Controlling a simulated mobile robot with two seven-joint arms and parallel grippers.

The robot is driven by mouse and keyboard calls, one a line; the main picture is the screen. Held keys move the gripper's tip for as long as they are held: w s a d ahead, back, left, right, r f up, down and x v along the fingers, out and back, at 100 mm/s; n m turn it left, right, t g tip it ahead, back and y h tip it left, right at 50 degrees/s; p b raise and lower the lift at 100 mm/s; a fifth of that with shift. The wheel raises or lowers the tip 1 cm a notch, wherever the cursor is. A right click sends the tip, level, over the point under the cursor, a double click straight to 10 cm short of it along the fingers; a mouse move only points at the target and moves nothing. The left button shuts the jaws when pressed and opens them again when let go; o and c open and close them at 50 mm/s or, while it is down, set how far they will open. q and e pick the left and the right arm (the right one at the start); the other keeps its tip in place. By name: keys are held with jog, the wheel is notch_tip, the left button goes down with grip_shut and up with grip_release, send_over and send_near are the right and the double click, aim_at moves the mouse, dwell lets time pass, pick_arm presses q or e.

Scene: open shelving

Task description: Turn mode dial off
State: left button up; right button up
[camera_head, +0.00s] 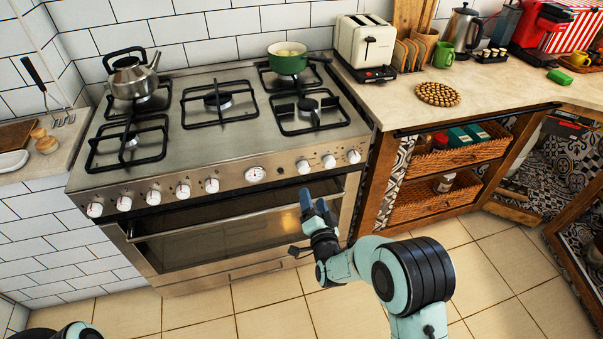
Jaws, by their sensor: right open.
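The steel stove (230,135) has a front panel with a row of white knobs. Several knobs, such as one (183,190), are left of a round white gauge (254,173); three, including one (303,166), are to its right. I cannot tell which is the mode dial or read the knob settings. My right gripper (314,202) is open, its blue fingers pointing up in front of the oven door, just below the right-hand knobs in the picture. It appears to hold nothing. Only a bit of my left arm shows at the bottom left; its gripper is out of view.
The oven door handle (215,226) runs across the stove front behind my right gripper. A kettle (133,74) and a green pot (287,58) stand on the burners. To the right are a counter with a toaster (364,45) and wicker baskets (432,197) below. The tiled floor is clear.

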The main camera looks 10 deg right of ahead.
aim_at(305, 170)
pick_arm(q)
jog(key=shift+w+a+f+t+b, duration=0.15)
jog(key=shift+w+a+f+b, duration=0.2)
jog(key=shift+w, duration=0.2)
jog(key=shift+w+a+f+t+b, duration=0.2)
jog(key=shift+w+f+b, duration=0.15)
jog(key=shift+w+f, duration=0.15)
pick_arm(e)
jog(key=w, duration=1.2)
jog(key=shift+d+f, duration=0.1)
jog(key=shift+d, duration=0.3)
jog(key=c, duration=1.1)
